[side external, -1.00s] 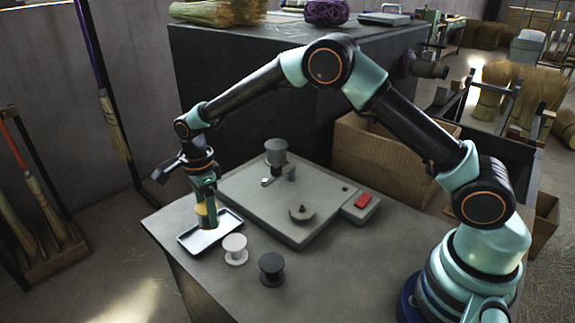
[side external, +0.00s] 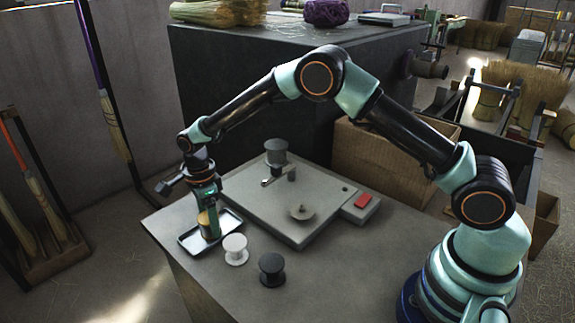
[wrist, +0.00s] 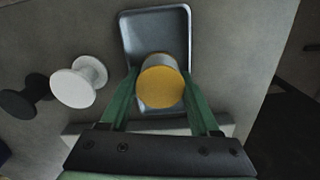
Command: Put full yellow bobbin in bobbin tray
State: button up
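The full yellow bobbin (side external: 207,224) is upright between the fingers of my gripper (side external: 208,222), over the inside of the bobbin tray (side external: 228,220). In the wrist view, its round yellow end (wrist: 160,87) faces me and a pale grey part shows beyond it. The green fingers of my gripper (wrist: 160,74) are on both sides of the bobbin, close against it. The tray (wrist: 183,35) is a shallow metal one with a raised rim. I cannot tell whether the bobbin's underside touches the tray floor.
A white empty bobbin (side external: 235,249) and a black bobbin (side external: 271,269) stand beside the tray. The grey winding machine (side external: 255,205), with a grey spool on a post and a red button (side external: 363,201), is behind.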

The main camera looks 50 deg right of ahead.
jog(key=o, duration=0.4)
jog(key=shift+s+f, duration=0.1)
jog(key=shift+f, duration=0.55)
jog(key=s+d+r+n+t, duration=0.1)
jog(key=d+r+n, duration=0.1)
jog(key=r, duration=0.8)
jog(key=s+d+r+n, duration=0.2)
jog(key=r, duration=0.8)
jog(key=s+d+r+n+t, duration=0.2)
jog(key=s+d+n, duration=0.3)
jog(key=s+n, duration=0.3)
jog(key=s+d+r+n+t, duration=0.2)
jog(key=s+d+n, duration=0.3)
jog(key=s+n, duration=0.3)
jog(key=shift+s+d+r+t, duration=0.25)
jog(key=shift+s+r, duration=0.2)
jog(key=shift+s, duration=0.95)
